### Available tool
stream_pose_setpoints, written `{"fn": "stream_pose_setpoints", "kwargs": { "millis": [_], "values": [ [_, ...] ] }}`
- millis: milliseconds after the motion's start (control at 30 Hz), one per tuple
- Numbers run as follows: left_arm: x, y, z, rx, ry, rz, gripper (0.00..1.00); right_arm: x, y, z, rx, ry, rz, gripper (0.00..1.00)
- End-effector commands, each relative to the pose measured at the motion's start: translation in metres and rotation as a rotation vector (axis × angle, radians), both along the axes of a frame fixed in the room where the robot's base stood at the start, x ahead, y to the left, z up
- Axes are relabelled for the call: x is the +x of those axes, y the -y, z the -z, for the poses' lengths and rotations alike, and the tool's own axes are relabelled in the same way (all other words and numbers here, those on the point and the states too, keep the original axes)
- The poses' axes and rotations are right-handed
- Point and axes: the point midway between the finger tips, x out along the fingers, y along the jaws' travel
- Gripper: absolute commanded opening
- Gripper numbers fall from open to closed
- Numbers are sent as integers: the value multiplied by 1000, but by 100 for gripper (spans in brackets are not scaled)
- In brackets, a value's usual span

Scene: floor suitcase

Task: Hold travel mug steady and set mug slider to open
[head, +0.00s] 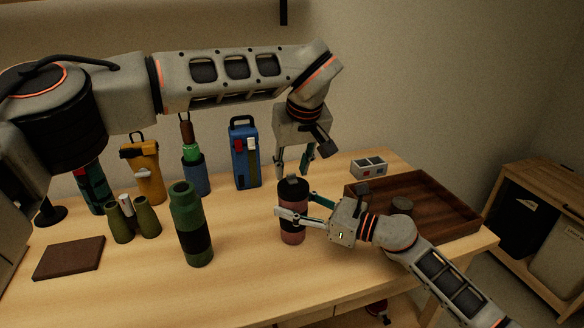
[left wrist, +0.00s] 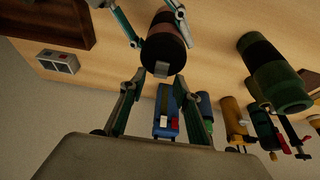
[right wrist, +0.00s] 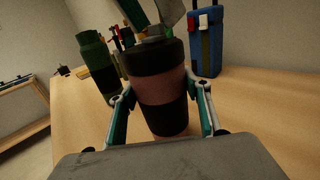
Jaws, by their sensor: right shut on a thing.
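The travel mug (head: 292,235), pink with black bands and a dark lid, stands upright on the table. Its small grey slider (left wrist: 160,69) shows on the lid in the left wrist view. My right gripper (head: 297,205) is shut around the mug's upper body from the right, with one finger on each side in the right wrist view (right wrist: 160,112). My left gripper (head: 293,172) points down just above the lid, fingers apart and empty. In the left wrist view its fingers (left wrist: 157,98) frame the space short of the slider. I cannot tell whether a finger touches the slider.
A green bottle (head: 190,215) stands left of the mug, with binoculars (head: 134,220) and a brown book (head: 69,258) farther left. A blue case (head: 244,155) stands behind. Table between bottle and mug is clear.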

Motion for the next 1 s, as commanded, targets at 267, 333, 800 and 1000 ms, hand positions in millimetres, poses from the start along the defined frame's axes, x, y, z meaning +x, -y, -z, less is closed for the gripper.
{"fn": "stream_pose_setpoints", "kwargs": {
  "millis": [267, 333, 800, 1000],
  "values": [
    [-17, 6, -46, 0, 5, 2, 32, 0, 0, 1, -1, 0, 0, 20],
    [-22, 7, -60, 1, 5, 1, 32, 0, 0, 1, 0, -1, 0, 20],
    [-42, 14, -106, 1, 1, 0, 32, 0, 0, 0, 0, -1, 0, 20],
    [-42, 14, -107, 1, 1, 0, 32, 0, 0, 0, 0, -1, 0, 20]
  ]
}}
